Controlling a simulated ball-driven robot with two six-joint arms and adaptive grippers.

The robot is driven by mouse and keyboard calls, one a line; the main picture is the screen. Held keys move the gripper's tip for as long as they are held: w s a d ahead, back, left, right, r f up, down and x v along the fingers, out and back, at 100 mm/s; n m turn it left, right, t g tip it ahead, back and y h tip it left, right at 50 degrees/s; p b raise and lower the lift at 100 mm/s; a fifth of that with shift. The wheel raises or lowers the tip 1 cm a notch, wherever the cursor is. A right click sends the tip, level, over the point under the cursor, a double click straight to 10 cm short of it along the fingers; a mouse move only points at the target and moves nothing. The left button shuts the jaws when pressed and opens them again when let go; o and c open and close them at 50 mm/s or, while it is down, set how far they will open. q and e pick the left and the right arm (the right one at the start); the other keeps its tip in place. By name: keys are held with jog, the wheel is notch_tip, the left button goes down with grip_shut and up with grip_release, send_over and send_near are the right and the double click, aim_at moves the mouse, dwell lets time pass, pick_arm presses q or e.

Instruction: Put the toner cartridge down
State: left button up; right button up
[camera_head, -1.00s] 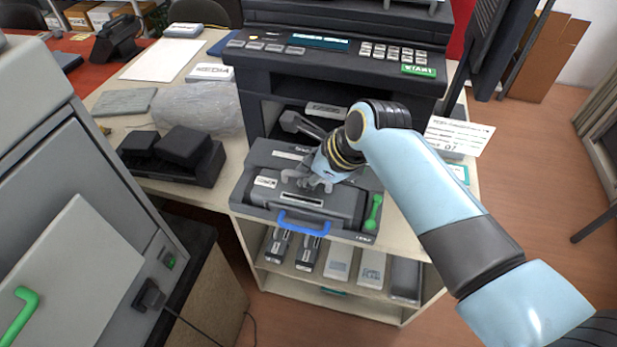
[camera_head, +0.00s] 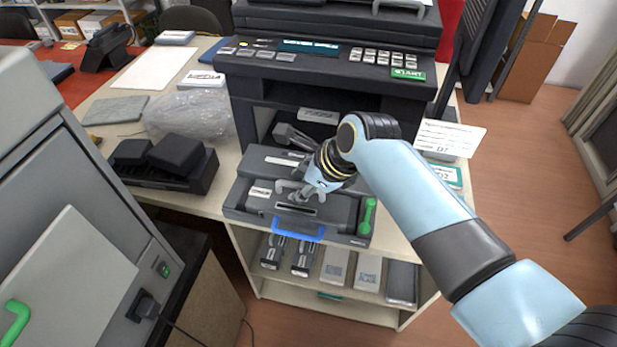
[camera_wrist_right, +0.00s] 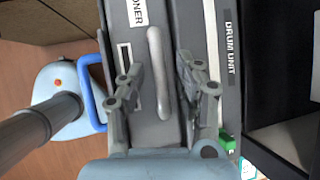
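The dark grey toner cartridge (camera_head: 336,210) lies level in the drum unit (camera_head: 262,160) on the desk before the copier. A blue handle (camera_head: 298,232) is at the front and a green lever (camera_head: 367,216) at the right. My right gripper (camera_head: 296,190) is over the cartridge. In the right wrist view its fingers (camera_wrist_right: 160,65) straddle the cartridge's grey grip bar (camera_wrist_right: 158,85), with a gap on both sides, so it looks open. The cartridge's toner label (camera_wrist_right: 137,12) and the drum unit (camera_wrist_right: 228,100) show there too. My left gripper is not in view.
The black copier (camera_head: 330,75) stands right behind the drum unit. Boxes and cartridges fill the shelf (camera_head: 340,308) below. A grey machine (camera_head: 80,215) is at the near left.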

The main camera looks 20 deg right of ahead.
jog(key=v, duration=1.2)
